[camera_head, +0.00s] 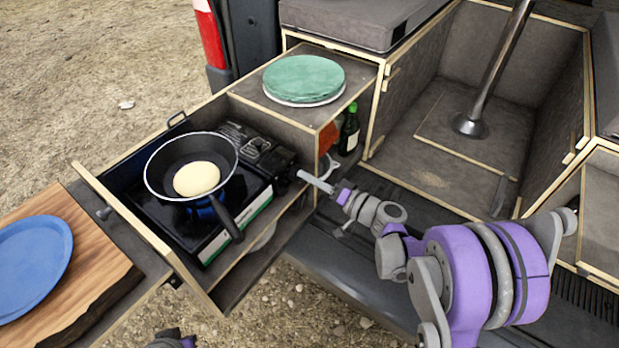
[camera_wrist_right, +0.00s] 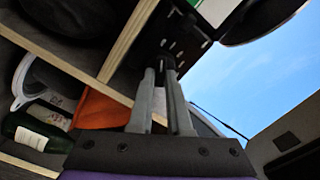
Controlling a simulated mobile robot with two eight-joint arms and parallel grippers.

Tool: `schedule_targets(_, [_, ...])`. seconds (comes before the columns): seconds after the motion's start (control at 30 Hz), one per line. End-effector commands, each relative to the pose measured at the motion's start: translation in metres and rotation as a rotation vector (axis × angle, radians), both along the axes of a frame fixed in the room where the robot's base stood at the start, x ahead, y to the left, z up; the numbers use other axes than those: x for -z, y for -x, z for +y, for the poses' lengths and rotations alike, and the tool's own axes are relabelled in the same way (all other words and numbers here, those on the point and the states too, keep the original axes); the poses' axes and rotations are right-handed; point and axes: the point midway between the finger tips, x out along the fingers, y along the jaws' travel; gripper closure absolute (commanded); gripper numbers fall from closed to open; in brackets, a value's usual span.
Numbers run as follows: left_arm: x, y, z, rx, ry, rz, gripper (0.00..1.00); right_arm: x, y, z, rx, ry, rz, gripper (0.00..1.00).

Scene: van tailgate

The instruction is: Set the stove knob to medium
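The portable gas stove (camera_head: 262,190) sits in the pulled-out drawer, with a black frying pan (camera_head: 163,160) on it. Its control end (camera_head: 270,158) faces right, toward my right gripper. My right gripper (camera_head: 302,176) reaches in from the right, its grey fingers close together and their tips at that end. In the right wrist view the fingertips (camera_wrist_right: 161,72) close around a small dark part that looks like the stove knob (camera_wrist_right: 167,60). The knob's pointer and setting cannot be read. At the head view's bottom edge, a dark and purple piece of my left arm shows, its fingers unclear.
A pale round food (camera_head: 197,179) lies in the pan, and its handle (camera_head: 228,218) points toward the front. Green plates (camera_head: 304,78) sit on the shelf above a green bottle (camera_head: 349,128). A blue plate (camera_head: 33,262) lies on a wooden board (camera_head: 75,275) at left.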

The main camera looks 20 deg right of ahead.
Motion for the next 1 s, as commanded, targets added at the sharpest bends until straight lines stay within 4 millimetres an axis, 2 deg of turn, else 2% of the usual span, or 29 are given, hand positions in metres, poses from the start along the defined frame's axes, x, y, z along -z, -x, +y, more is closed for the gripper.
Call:
schedule_targets(0.57, [0.0017,0.0000,0.0000,0.000,0.000,0.001,1.00,0.0007,0.0002,-0.0002,0.000,-0.043,0.034,1.00])
schedule_targets(1.0, [0.0097,-0.0001,0.0000,0.000,0.000,0.003,1.00,0.0024,-0.0001,-0.0006,0.001,-0.309,0.242,1.00])
